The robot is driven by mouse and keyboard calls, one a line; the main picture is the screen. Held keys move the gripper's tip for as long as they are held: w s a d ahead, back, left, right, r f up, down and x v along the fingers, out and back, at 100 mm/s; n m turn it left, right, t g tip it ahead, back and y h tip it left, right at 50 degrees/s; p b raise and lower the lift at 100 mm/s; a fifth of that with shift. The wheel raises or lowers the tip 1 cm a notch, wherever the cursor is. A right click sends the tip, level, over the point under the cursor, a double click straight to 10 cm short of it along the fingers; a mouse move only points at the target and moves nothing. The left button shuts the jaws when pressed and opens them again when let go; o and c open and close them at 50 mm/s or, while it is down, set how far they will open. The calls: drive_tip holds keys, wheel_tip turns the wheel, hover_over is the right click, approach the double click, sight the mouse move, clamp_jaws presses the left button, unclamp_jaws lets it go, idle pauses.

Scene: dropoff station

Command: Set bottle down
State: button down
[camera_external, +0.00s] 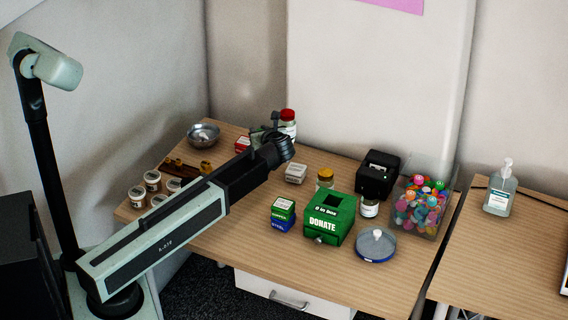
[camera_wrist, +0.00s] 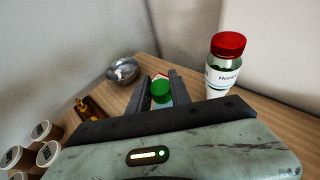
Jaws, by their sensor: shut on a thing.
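My gripper (camera_wrist: 160,92) is shut on a small bottle with a green cap (camera_wrist: 162,90), which sits between the two dark fingers in the wrist view. Only its cap and a little of its side show. In the external view my gripper (camera_external: 268,134) is over the back left of the wooden table (camera_external: 240,235), and the held bottle cannot be made out there. I cannot tell whether the bottle touches the table. A white-labelled bottle with a red cap (camera_wrist: 222,68) stands upright just right of the fingers; it also shows behind the gripper in the external view (camera_external: 288,122).
A metal bowl (camera_external: 203,134) is at the back left, with several lidded cups (camera_external: 152,181) nearer. A red box (camera_external: 243,144) is left of my gripper. A white box (camera_external: 296,173), yellow-capped jar (camera_external: 325,179) and green donation box (camera_external: 327,216) stand to the right.

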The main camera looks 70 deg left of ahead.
wheel_tip(320, 180, down, 4)
drive_tip(key=b, duration=0.2)
drive_tip(key=shift+r+b, duration=0.1)
drive_tip(key=shift+b, duration=0.25)
drive_tip(key=shift+r, duration=0.2)
drive_tip(key=shift+f, duration=0.15)
drive_tip(key=c, duration=1.2)
unclamp_jaws()
drive_tip(key=shift+r, duration=0.25)
drive_tip(key=p+v, duration=0.5)
drive_tip(key=v, duration=0.7)
